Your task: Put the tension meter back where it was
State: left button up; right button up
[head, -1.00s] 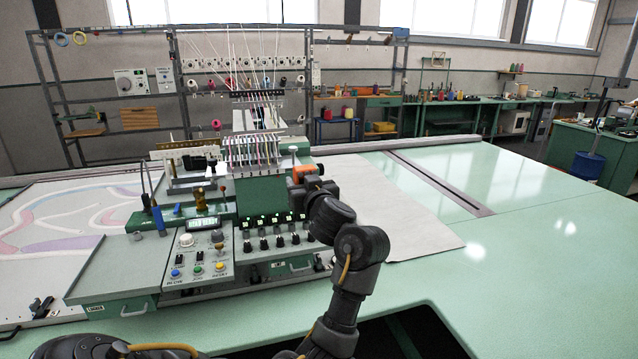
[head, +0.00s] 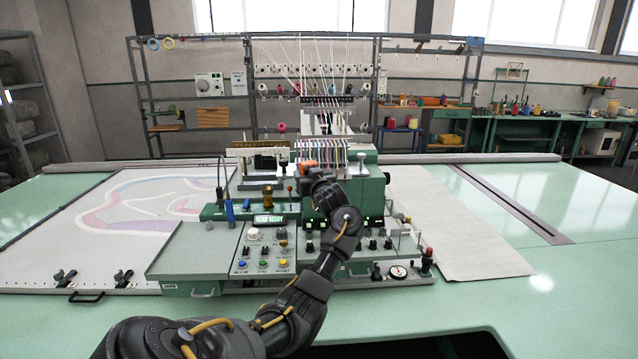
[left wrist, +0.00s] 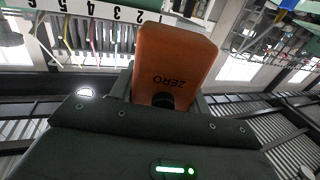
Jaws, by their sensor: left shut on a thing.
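The tension meter is an orange block marked ZERO. In the left wrist view (left wrist: 172,65) it sits between my gripper's fingers. In the head view its orange top (head: 307,165) shows in front of the left part of the machine's thread row. My left gripper (head: 312,178) is shut on it and holds it up near the tufting head (head: 366,185). The wrist hides much of the meter in the head view. In the left wrist view, a white number strip (left wrist: 100,10) with coloured threads is close to the meter's upper left. My right gripper is not in view.
The control panel (head: 264,252) with knobs and buttons stands below, with a HEAD READY display (head: 270,218). A round dial (head: 398,271) and a red-topped post (head: 427,260) are at the front right. The green table (head: 520,290) is clear at right.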

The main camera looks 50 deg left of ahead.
pick_arm(q)
jog(key=w+d+f+m+t+h, duration=0.5)
jog(key=w+d+f+m+t, duration=0.15)
jog(key=w+d+t, duration=0.2)
jog(key=d+f+m+t+h, duration=0.1)
jog(key=d+f+m+h, duration=0.15)
jog(key=d+f, duration=0.45)
jog(key=d+f+m+t+h, duration=0.2)
jog(key=d+h, duration=0.2)
jog(key=d, duration=0.7)
jog(key=s+d+f+m+h+b, duration=0.1)
jog(key=s+d+h, duration=0.1)
jog(key=s+d, duration=0.5)
jog(key=s+d+f+m+h, duration=0.1)
jog(key=s+d+h, duration=0.2)
jog(key=d, duration=0.8)
pick_arm(e)
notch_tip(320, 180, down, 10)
jog(key=b, duration=0.9)
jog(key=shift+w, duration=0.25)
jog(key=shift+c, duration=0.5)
pick_arm(q)
jog(key=s+d+f+m, duration=0.1)
jog(key=s+d+f, duration=0.4)
jog(key=s, duration=0.4)
jog(key=shift+d+t+h, duration=0.35)
jog(key=shift+d+t, duration=0.1)
jog(key=shift+d, duration=0.35)
